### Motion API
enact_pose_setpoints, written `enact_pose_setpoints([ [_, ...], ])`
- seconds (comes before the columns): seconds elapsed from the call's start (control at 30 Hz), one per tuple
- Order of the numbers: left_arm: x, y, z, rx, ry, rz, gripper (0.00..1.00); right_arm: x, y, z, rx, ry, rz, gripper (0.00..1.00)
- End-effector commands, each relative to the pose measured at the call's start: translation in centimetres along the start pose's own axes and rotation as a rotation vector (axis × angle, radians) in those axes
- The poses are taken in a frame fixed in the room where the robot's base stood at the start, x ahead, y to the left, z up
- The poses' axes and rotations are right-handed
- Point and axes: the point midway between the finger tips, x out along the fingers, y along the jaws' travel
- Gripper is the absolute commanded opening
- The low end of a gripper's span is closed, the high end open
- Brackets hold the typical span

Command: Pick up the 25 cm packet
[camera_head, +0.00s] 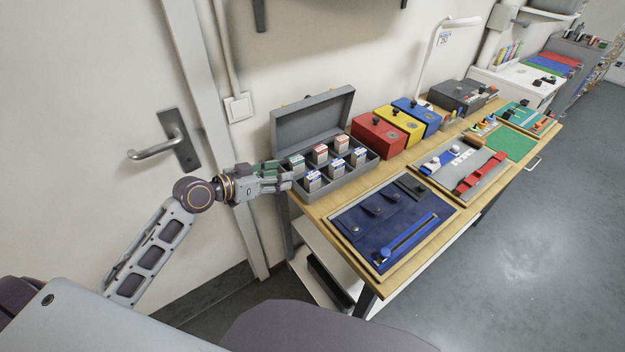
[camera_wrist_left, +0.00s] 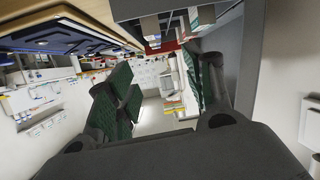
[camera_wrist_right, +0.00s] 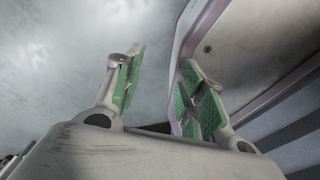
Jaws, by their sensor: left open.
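Several small white packets stand in the compartments of an open grey case (camera_head: 366,172). In the head view the back row has packets with reddish or greenish tops, such as one red-topped packet (camera_head: 320,153). The front row has blue-marked packets, such as the near one (camera_head: 312,181). Their size labels are too small to read, so I cannot tell which is the 25 cm packet. My left gripper (camera_head: 284,176) is at the case's left end, beside the nearest packets. Its green-padded fingers are apart and empty in the left wrist view (camera_wrist_left: 163,88). My right gripper (camera_wrist_right: 162,62) is open and empty.
The case's raised lid (camera_head: 313,123) stands behind the packets. Red (camera_head: 378,137), yellow and blue boxes stand to its right. A blue tool mat (camera_head: 385,228) lies in front on the wooden table. A door handle (camera_head: 155,152) is on the left.

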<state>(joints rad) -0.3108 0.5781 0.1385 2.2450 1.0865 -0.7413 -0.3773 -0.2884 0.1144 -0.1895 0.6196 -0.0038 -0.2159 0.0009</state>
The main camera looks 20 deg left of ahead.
Motion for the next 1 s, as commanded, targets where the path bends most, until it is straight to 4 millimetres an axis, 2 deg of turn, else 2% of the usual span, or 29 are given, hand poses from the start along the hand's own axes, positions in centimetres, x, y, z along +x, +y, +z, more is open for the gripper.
enact_pose_setpoints([
  [0.17, 0.0, 0.6, 1.1, 0.062, -0.044, 0.032, 0.52, 0.0, 0.5, 0.5, -0.003, -0.006, 0.005, 0.4],
  [0.4, 0.0, 0.6, 1.1, 0.099, -0.047, 0.033, 0.52, 0.0, 1.4, 0.7, -0.006, -0.008, 0.015, 0.4],
  [0.77, 0.2, 0.6, 1.1, 0.098, -0.046, 0.032, 0.52, 0.0, 1.0, -1.1, -0.002, 0.011, 0.01, 0.4],
  [1.0, 1.6, 0.6, 1.2, 0.096, -0.045, 0.031, 0.52, -0.1, 0.3, -1.2, 0.0, 0.013, 0.003, 0.4],
])
